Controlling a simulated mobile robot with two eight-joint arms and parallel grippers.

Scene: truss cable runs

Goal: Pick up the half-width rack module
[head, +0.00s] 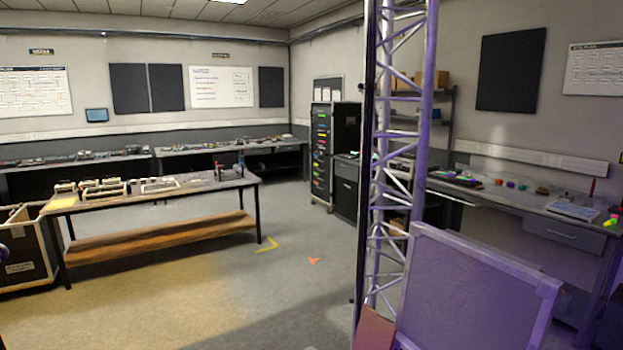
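I cannot make out a half-width rack module for certain. Small equipment (158,185) lies in rows on the table (218,187) at the left, too small to tell apart. More small items stand on the right-hand bench (477,195) and on the benches along the back wall. A black rack cabinet (334,150) with coloured fronts stands near the back corner. Neither of my grippers shows in the head view.
A lit truss tower (398,140) rises in front, with a purple-lit panel or case (469,295) beside it at lower right. An open crate (25,250) stands at far left.

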